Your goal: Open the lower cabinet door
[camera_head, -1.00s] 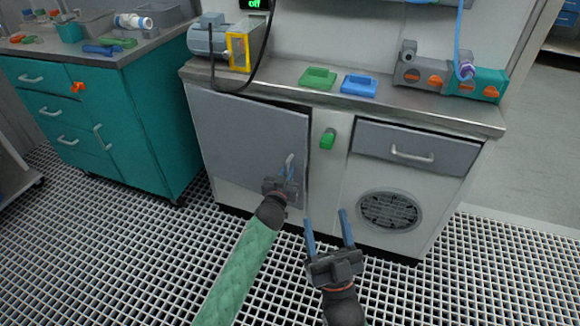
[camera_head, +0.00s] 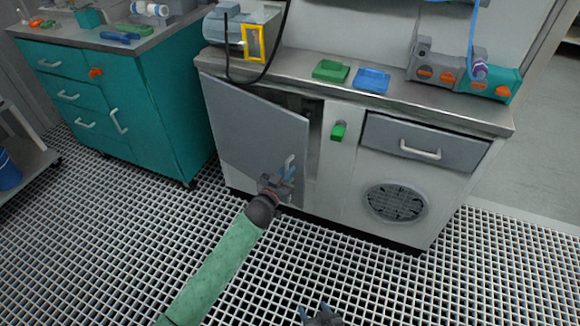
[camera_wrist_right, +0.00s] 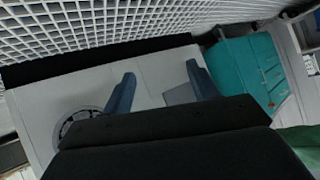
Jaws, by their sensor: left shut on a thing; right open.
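The lower cabinet door (camera_head: 252,130) is a grey panel on the left of the white cabinet, hinged at its left side. It stands partly open, with a dark gap at its right edge and top. My left gripper (camera_head: 286,172) is shut on the door's handle (camera_head: 290,161) near the door's lower right. My right gripper (camera_head: 318,310) is open and empty, low at the bottom edge of the head view. Its two blue fingers also show in the right wrist view (camera_wrist_right: 160,90), pointing towards the cabinet front and apart from it.
A grey drawer (camera_head: 420,142) and a round vent (camera_head: 396,202) are right of the door. A teal cabinet (camera_head: 120,105) stands at the left. The grated floor (camera_head: 330,265) in front is clear.

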